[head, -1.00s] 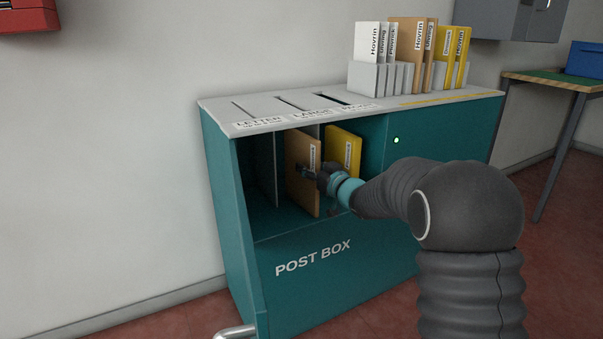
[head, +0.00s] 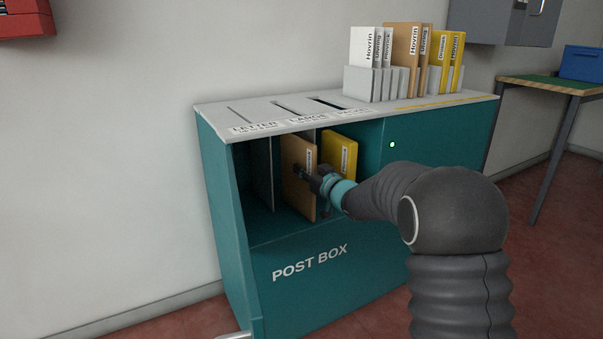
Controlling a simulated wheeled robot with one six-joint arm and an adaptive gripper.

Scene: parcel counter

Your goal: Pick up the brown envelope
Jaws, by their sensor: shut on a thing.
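A brown envelope (head: 298,180) stands upright in the open front of the teal post box (head: 330,285), in the compartment below the middle slot. My gripper (head: 303,172) reaches in from the right and is shut on this envelope near its front edge. The fingertips are small and partly hidden against the envelope. A label shows on its front edge. More brown envelopes (head: 402,45) stand in the rack on top of the post box.
A yellow packet (head: 341,157) stands just right of the held envelope, close to my gripper. A grey divider (head: 262,172) is on the left. White envelopes (head: 362,46) and yellow packets (head: 438,48) fill the rack. A green-topped table (head: 540,84) stands at the right.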

